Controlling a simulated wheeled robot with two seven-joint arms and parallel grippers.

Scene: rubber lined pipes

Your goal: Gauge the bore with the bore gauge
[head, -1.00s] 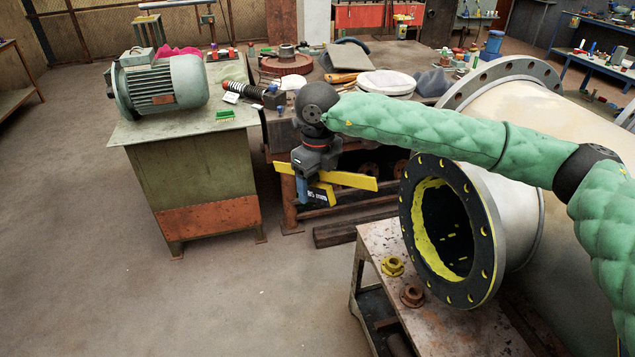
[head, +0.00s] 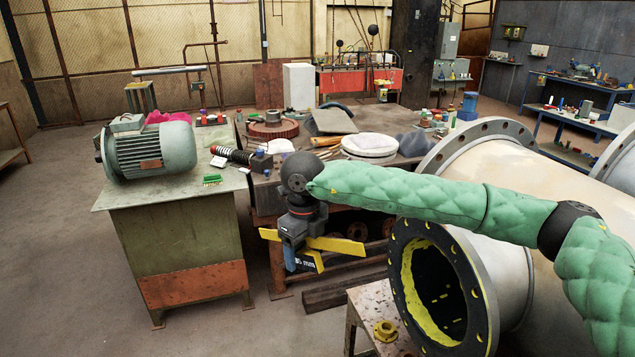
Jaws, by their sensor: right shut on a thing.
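My right gripper (head: 294,241) hangs below its dark wrist, left of the pipe mouth. It is shut on the bore gauge (head: 338,245), which has yellow arms reaching out to both sides and a dark plate marked in mm. The gauge is in the air, apart from the pipe and outside its mouth. The pipe's black flange (head: 402,283) faces left with yellow bolt holes around it. Its bore (head: 440,292) is dark with yellow patches and a yellow edge. The gripper fingertips are partly hidden by the gauge. My left gripper is not in view.
A green cabinet (head: 190,236) with an electric motor (head: 150,148) stands at left. A cluttered bench (head: 262,192) lies behind the gauge. A low stand (head: 372,305) with a yellow nut (head: 386,331) sits below the flange. The floor (head: 70,240) at left is clear.

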